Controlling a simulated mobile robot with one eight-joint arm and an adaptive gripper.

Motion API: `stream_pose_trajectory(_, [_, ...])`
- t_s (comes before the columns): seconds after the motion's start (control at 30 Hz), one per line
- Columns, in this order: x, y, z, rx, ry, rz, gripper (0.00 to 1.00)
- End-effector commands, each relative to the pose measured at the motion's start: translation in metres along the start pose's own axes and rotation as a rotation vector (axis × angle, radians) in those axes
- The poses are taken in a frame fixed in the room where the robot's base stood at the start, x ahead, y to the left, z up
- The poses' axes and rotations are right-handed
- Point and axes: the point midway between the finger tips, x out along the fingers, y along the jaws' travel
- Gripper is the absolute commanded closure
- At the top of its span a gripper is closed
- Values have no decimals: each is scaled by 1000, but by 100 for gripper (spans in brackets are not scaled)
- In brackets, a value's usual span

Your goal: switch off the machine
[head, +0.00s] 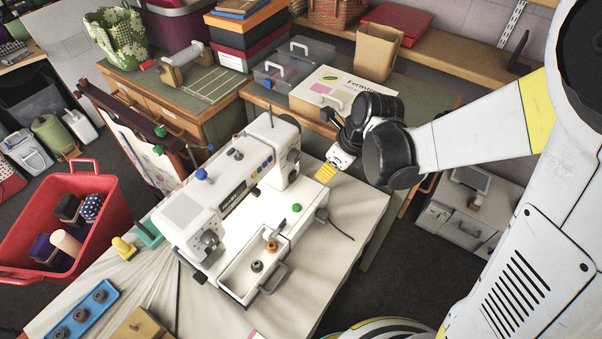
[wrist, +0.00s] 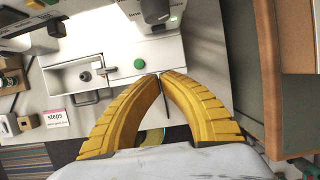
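The white sewing machine (head: 222,215) stands on a cloth-covered table, with a bright glow under its arm. A round green button (head: 297,207) sits on top of its bed near the right end. In the wrist view the green button (wrist: 139,64) lies just left of and beyond my fingertips. A small green light shows on the machine (wrist: 172,18) there. My gripper (head: 326,172) has yellow fingers beside the machine's right end, apart from the button in the picture. In the wrist view my gripper (wrist: 159,77) has its fingertips together with nothing between them.
A blue tray (head: 75,322) with dark spools and a red basket (head: 92,188) stand to the left. A cable (head: 338,229) runs from the machine's right side. Boxes crowd the tables behind. A pink-edged "steps" card (wrist: 58,120) lies near the machine.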

Motion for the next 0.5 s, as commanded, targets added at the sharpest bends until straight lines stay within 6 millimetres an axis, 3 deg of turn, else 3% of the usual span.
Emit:
stream_pose_trajectory(0.27, [13,0,0,-3,0,-1,100])
stream_pose_trajectory(0.5, [62,0,-1,-4,-1,-1,100])
